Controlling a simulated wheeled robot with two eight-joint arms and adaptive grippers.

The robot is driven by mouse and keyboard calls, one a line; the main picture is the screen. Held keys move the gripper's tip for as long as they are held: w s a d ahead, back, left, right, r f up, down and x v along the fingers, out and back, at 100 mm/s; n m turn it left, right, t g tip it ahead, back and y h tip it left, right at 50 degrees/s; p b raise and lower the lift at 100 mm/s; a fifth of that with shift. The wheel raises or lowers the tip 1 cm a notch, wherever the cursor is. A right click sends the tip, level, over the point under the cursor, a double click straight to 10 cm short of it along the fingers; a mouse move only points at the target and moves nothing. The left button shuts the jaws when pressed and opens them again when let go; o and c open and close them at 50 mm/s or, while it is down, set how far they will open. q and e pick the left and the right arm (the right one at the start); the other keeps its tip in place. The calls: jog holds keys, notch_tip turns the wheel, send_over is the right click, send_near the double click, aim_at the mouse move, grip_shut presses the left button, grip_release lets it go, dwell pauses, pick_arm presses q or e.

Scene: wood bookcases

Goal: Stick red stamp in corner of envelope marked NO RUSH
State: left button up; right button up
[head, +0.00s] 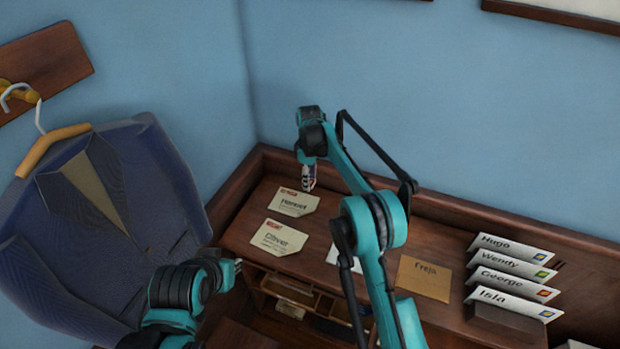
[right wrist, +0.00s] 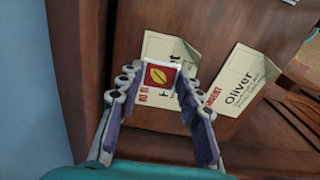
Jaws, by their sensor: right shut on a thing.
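My right gripper (head: 308,184) is shut on a red stamp (right wrist: 161,76) with a yellow leaf and white border. It holds the stamp over the far envelope (head: 292,204), which has red print above a handwritten name. In the right wrist view the stamp and fingers cover part of this envelope (right wrist: 172,46), so its label is only partly visible. The Oliver envelope (head: 279,237), marked URGENT in red, lies just nearer; it also shows in the right wrist view (right wrist: 243,80). My left gripper (head: 236,274) is at the desk's front left, apart from the envelopes; its finger opening is unclear.
A white paper (head: 333,256) is partly behind my right arm. A brown envelope (head: 424,278) lies right of it. A rack (head: 508,328) holds several stamped envelopes at right. A raised back edge (head: 440,205) borders the desk. A blue jacket (head: 95,220) hangs at left.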

aim_at(310, 202)
jog(key=shift+f+b, duration=2.7)
jog(key=shift+f, duration=1.95)
jog(key=o, duration=1.2)
jog(key=shift+r, duration=0.1)
jog(key=shift+r+p, duration=2.1)
jog(key=shift+r, duration=1.35)
